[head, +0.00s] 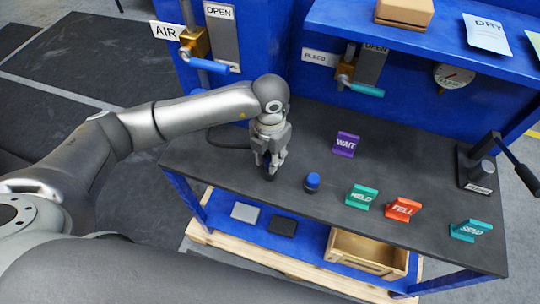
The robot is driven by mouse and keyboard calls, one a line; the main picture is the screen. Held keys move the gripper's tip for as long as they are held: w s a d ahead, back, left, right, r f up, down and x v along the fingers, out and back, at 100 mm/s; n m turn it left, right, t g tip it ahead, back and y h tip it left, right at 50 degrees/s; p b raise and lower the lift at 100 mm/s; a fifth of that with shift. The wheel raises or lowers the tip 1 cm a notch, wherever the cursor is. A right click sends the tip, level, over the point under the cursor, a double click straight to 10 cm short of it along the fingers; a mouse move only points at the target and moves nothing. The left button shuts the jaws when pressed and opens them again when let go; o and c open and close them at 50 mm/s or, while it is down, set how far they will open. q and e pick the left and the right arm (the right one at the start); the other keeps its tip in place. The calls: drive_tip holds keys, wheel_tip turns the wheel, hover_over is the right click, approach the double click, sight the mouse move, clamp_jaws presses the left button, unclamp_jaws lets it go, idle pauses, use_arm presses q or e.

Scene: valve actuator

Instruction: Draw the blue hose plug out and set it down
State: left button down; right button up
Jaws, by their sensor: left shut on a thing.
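My left gripper (269,160) points down over the left part of the dark bench top (226,188). It is shut on a small dark thing (269,174) at bench level, mostly hidden by the fingers. I cannot tell whether this is the hose plug, or whether it sits in a socket. A thin black hose (228,146) curves over the bench behind the gripper, its end hidden. A short blue-topped piece (312,181) stands upright just right of the gripper, apart from it. My right gripper is not in view.
WAIT (346,145), HELD (361,197), FELL (403,209) and SEND (469,231) signs stand on the bench. A lever device (478,172) is at the right. The blue back panel (420,95) carries valves and a gauge (454,78). A wooden box (345,256) is below.

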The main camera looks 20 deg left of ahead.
use_arm(q)
drive_tip(key=shift+b, duration=0.45)
idle(0.8)
drive_tip(key=shift+f+b, duration=1.7)
drive_tip(key=c, duration=1.1)
unclamp_jaws()
drive_tip(key=shift+r, duration=0.1)
wheel_tip(320, 180, up, 12)
drive_tip(key=shift+d, duration=0.1)
